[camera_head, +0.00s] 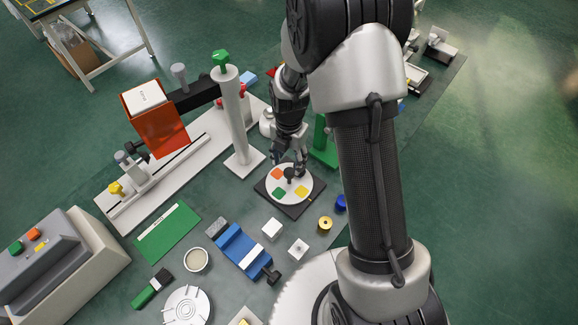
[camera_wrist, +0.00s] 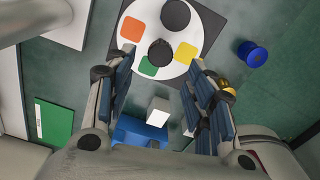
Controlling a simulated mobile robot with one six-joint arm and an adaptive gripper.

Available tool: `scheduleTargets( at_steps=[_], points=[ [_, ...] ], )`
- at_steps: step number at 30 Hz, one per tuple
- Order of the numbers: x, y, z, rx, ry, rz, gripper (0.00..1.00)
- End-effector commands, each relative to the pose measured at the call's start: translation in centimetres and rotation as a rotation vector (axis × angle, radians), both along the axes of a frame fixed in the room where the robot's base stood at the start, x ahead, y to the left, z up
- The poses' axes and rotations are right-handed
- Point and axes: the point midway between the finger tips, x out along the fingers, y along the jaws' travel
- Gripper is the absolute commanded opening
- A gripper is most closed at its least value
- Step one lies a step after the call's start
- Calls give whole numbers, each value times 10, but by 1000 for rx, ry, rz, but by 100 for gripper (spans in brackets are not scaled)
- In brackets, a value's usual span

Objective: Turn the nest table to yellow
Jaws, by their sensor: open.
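The nest table is a round white disc (camera_head: 278,185) on a dark square base, with orange, green, yellow and dark patches around a dark centre knob (camera_head: 290,174). In the wrist view the disc (camera_wrist: 180,71) is at the top: orange (camera_wrist: 132,28) upper left, green (camera_wrist: 148,67) lower left, yellow (camera_wrist: 186,52) right, a dark round one (camera_wrist: 175,14) at the top. My gripper (camera_head: 290,160) is over the far part of the disc. In the wrist view my open gripper (camera_wrist: 160,60) has its fingertips apart on either side of the knob (camera_wrist: 161,53); contact cannot be told.
A white post (camera_head: 235,120) with a green top stands left of the disc, and a green block (camera_head: 323,145) stands close on the right.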

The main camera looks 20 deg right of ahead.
Motion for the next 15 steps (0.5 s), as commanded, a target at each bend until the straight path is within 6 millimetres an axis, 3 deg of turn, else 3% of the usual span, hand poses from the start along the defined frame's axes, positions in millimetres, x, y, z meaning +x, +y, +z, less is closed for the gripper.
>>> scheduleTargets(
  at_steps=[6, 15],
  points=[
    [1, 0, 43, 0, -4, 0, 50],
    [0, 0, 63, 0, 1, 0, 50]
  ],
)
